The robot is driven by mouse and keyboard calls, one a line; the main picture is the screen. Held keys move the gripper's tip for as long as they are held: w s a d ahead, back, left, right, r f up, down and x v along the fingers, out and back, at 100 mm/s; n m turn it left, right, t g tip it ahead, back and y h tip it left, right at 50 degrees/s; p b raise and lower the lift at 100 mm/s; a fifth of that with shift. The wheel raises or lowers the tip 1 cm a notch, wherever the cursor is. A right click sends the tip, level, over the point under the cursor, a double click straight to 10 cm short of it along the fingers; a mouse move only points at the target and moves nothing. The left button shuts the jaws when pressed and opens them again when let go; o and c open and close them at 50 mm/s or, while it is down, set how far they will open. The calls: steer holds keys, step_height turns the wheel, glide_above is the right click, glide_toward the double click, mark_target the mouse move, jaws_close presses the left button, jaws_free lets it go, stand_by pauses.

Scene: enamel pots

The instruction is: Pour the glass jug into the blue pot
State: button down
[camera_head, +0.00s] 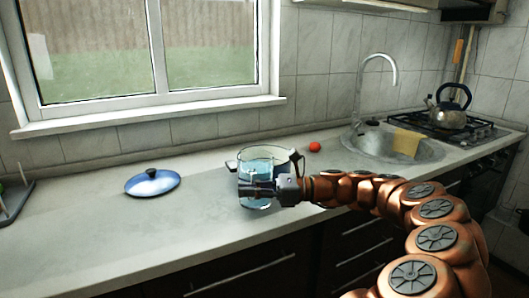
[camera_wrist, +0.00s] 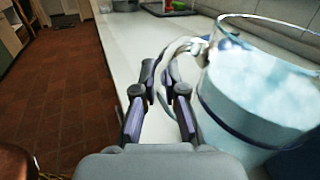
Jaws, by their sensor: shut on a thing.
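The glass jug (camera_head: 258,194) is in front of the pot in the head view. In the wrist view the jug (camera_wrist: 255,95) fills the right side, looks upright and holds pale bluish contents. My gripper (camera_head: 262,190) is shut on the jug's handle (camera_wrist: 172,62); the fingers (camera_wrist: 160,90) are on either side of it in the wrist view. The blue pot (camera_head: 284,155) stands open on the counter just behind the jug, with side handles; jug and gripper hide its lower front. I cannot tell whether jug and pot touch.
A blue lid (camera_head: 152,183) with a dark knob lies on the counter to the left. A red round thing (camera_head: 315,147) is behind, near the sink (camera_head: 390,145). A kettle (camera_head: 449,108) stands on the stove. The counter front left is clear.

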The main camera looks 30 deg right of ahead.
mark_target(250, 174)
steer(key=shift+m, duration=0.7)
steer(key=r+p, duration=0.2)
steer(key=r, duration=0.1)
steer(key=r+p, duration=0.1)
steer(key=shift+w+d+r, duration=0.25)
steer(key=shift+d+r, duration=0.05)
steer(key=p, duration=0.1)
steer(key=r+m, duration=0.1)
steer(key=w+d+r+m+p, duration=0.1)
steer(key=shift+r+t+y+p, duration=0.25)
steer(key=shift+t+y+p, duration=0.05)
steer(key=shift+t, duration=0.1)
steer(key=shift+w+r+m, duration=0.2)
steer(key=shift+r+m, duration=0.1)
steer(key=shift+r, duration=0.05)
steer(key=shift+w+d+r+m+p, duration=0.2)
steer(key=shift+d+r+m+p, duration=0.1)
steer(key=shift+r+p, duration=0.3)
steer(key=shift+w+r+p, duration=0.1)
steer(key=shift+r+p, duration=0.1)
steer(key=shift+p, duration=0.15)
steer(key=shift+w+d+r+m, duration=0.1)
steer(key=shift+r+m, duration=0.2)
steer(key=shift+r+p, duration=0.15)
steer(key=shift+p, duration=0.2)
steer(key=shift+w+d+r+m+t+p, duration=0.3)
steer(key=shift+w+d+r+m+p, duration=0.3)
steer(key=shift+r+m+p, duration=0.2)
